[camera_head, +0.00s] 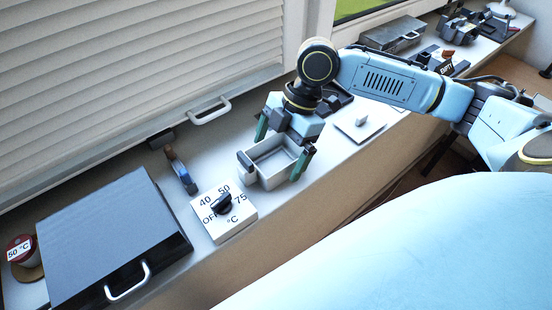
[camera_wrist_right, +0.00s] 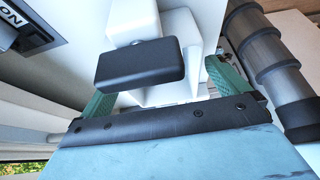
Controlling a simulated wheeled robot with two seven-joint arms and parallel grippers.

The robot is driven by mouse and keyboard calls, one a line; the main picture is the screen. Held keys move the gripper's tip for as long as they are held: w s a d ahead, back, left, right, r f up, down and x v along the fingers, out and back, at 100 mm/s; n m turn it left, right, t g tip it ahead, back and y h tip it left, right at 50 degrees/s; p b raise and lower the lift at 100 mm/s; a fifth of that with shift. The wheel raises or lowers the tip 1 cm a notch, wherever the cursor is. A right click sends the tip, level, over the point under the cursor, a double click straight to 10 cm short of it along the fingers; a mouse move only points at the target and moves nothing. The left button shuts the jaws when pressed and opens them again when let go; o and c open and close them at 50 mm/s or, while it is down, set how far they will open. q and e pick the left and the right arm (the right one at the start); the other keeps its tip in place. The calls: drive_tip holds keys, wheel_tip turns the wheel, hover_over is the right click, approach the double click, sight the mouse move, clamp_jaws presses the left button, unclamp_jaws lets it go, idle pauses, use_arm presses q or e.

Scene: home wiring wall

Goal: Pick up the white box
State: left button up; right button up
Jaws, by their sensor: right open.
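The white box (camera_head: 273,179), open at the top and greyish-white, sits on the sill beside the dial panel in the head view. A dark block shows at its left end. My right gripper (camera_head: 280,156) is open above it, with one green finger at the far side and the other at the near right side. I cannot tell whether the fingers touch it. In the right wrist view, white surfaces (camera_wrist_right: 180,28) and a black block (camera_wrist_right: 140,64) lie between the green fingers of the gripper (camera_wrist_right: 158,86). My left gripper is not in view.
A white temperature dial panel (camera_head: 223,212) stands close to the left of the box, with a blue-and-brown lever (camera_head: 181,172) behind it. A dark lidded case (camera_head: 104,235) is farther left. A white plate with a knob (camera_head: 359,126) lies to the right. The sill is narrow.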

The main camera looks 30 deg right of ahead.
drive_tip(key=shift+x, duration=0.85)
drive_tip(key=c, duration=1.2)
